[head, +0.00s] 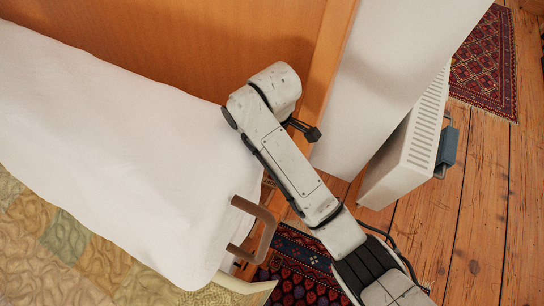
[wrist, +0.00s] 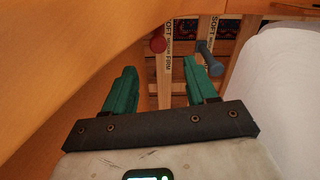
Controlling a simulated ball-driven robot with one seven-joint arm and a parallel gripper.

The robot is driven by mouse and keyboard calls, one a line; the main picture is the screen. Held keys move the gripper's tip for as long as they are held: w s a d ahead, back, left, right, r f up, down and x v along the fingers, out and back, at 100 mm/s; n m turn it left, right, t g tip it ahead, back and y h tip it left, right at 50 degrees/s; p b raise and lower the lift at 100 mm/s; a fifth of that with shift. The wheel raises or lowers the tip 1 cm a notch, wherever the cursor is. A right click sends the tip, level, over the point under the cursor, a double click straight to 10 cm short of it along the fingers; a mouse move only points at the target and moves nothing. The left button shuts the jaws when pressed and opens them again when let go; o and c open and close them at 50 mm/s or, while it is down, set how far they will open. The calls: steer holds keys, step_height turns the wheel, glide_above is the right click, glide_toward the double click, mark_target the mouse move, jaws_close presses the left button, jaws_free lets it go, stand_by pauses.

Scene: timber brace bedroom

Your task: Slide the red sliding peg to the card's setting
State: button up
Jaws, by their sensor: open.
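In the wrist view the red sliding peg (wrist: 158,44) stands just left of a pale strip (wrist: 168,50) lettered SOFT, MEDIUM, FIRM. Its round head is level with the middle of the lettering, but the exact mark is too small to tell. A blue-grey peg (wrist: 209,60) stands by a second lettered strip to the right. My gripper (wrist: 160,68) has two green fingers spread apart with nothing between them. The red peg shows beyond the gap between the fingertips, apart from them. In the head view the pegs and fingers are hidden. I see no card with a setting.
White bedding (head: 110,150) lies left of my arm, with a patchwork quilt (head: 70,245). An orange wooden board (head: 180,40) stands behind. A tan handle-shaped rail (head: 262,225) is close to my arm. A pale heater (head: 410,145) stands right on the plank floor.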

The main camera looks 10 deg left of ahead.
steer(key=shift+w+f, duration=0.2)
steer(key=shift+f, duration=0.35)
step_height(320, 180, down, 10)
steer(key=b, duration=0.4)
steer(key=shift+f, duration=0.1)
steer(key=shift+c, duration=0.2)
jaws_close()
steer(key=shift+a, duration=0.1)
